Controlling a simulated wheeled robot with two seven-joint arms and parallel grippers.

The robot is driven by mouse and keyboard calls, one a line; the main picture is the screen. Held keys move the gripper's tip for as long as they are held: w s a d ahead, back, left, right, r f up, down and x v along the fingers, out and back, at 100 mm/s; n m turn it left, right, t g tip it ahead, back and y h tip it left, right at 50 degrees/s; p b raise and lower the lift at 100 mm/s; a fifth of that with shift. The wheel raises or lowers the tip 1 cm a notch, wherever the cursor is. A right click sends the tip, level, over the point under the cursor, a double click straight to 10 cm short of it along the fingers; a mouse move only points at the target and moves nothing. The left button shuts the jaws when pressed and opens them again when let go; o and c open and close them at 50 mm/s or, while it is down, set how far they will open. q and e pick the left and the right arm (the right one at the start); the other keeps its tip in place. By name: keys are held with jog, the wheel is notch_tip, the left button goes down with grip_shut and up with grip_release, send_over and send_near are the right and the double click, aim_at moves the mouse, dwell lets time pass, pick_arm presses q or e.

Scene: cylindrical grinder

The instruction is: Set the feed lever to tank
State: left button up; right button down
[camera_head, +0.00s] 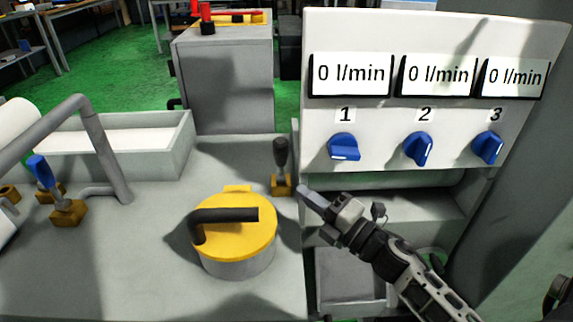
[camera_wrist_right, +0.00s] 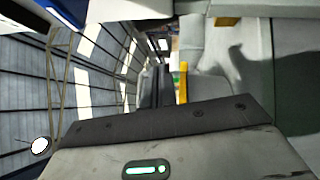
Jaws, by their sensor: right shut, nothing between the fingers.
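A lever with a dark grey handle (camera_head: 280,153) stands nearly upright on a small yellow base (camera_head: 282,186) at the right edge of the grey worktop. I see no label on it, so I cannot tell for sure that it is the feed lever. My right gripper (camera_head: 304,190) is shut and empty, just right of the yellow base, with its tips pointing up and left. I cannot tell whether it touches the lever. In the right wrist view, the dark fingers (camera_wrist_right: 156,88) are together, with a yellow strip beside them. My left gripper is not in view.
A yellow-lidded pot (camera_head: 240,240) with a black handle stands left of my right gripper. A white panel (camera_head: 400,35) with several blue knobs and displays reading 0 l/min rises behind it. A blue-handled lever (camera_head: 42,170) and a trough (camera_head: 150,140) are at the left.

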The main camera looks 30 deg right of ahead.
aim_at(279, 156)
jog(key=w+r, duration=0.1)
jog(key=w, duration=0.7)
jog(key=shift+w+r+p, duration=0.2)
jog(key=shift+r+p, duration=0.1)
jog(key=shift+w+d+r+p, duration=0.2)
jog(key=shift+w+r+p, duration=0.1)
jog(key=shift+w+r, duration=0.2)
jog(key=shift+f, duration=0.1)
